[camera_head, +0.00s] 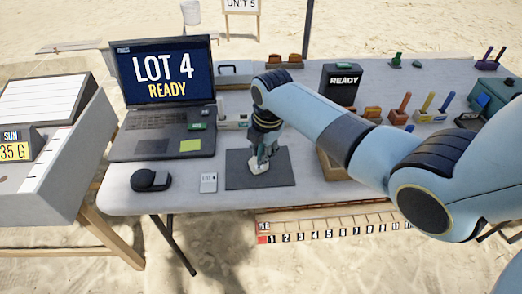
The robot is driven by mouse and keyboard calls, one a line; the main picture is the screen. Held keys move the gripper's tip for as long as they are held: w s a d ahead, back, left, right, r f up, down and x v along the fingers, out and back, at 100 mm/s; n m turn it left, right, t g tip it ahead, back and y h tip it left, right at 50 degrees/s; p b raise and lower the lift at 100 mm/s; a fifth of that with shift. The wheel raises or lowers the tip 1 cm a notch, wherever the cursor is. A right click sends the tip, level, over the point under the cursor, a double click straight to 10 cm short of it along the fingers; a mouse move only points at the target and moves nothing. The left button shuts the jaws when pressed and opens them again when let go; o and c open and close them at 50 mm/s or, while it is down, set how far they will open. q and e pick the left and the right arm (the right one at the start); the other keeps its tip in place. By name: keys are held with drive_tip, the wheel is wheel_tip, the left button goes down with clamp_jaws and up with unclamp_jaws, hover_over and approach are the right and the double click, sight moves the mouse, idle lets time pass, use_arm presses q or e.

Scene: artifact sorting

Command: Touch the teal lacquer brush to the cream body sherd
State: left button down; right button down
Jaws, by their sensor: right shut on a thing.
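My right gripper (262,154) reaches down over the dark mat (238,178) near the table's front. It is shut on a small teal thing, which seems to be the teal lacquer brush; the fingers hide most of it. The cream body sherd (256,167) lies on the mat right under the fingertips. The brush's lower end is at or just above the sherd; I cannot tell whether they touch. My left gripper is not in view.
A laptop (163,145) reading "LOT 4 READY" stands at the left, with a black mouse-like device (150,181) and a lot card (208,183) before it. Stands with coloured-handled tools (428,112) and a black "READY" box (342,84) stand at the right.

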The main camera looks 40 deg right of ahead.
drive_tip(key=shift+f+b, duration=0.3)
drive_tip(key=shift+f, duration=0.15)
idle(0.6)
drive_tip(key=shift+p, duration=0.35)
idle(1.1)
wheel_tip(320, 180, up, 8)
drive_tip(key=p, duration=0.8)
drive_tip(key=shift+f, duration=0.1)
idle(0.6)
